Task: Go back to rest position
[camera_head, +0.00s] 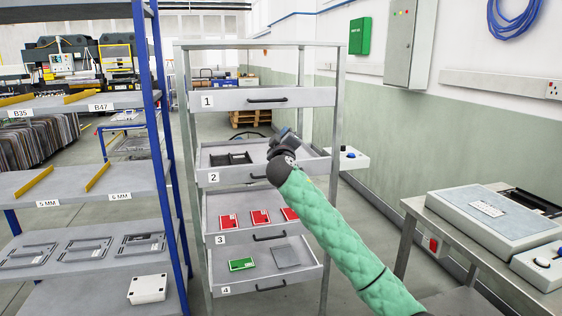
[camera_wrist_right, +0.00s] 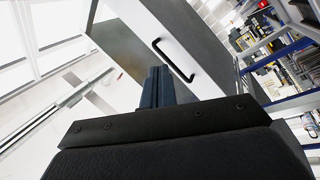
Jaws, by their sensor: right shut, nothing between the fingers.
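My right arm, in a green padded sleeve, reaches from the lower right of the head view to the drawer rack. My right gripper (camera_head: 283,136) is in front of drawer 2 (camera_head: 205,177), near its right half. In the right wrist view the gripper's fingers (camera_wrist_right: 157,86) are together with nothing between them. A drawer front with a black handle (camera_wrist_right: 174,60) shows beyond the fingers. The arm's wrist hides part of drawer 2. My left gripper is not in view.
Drawers 2, 3 and 4 are pulled out to differing extents; drawer 1 (camera_head: 225,101) looks shut. Drawer 3 (camera_head: 232,238) holds red items. A blue-posted shelf (camera_head: 165,130) stands left. A bench with a grey box (camera_head: 490,212) stands right. Bare floor lies between rack and bench.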

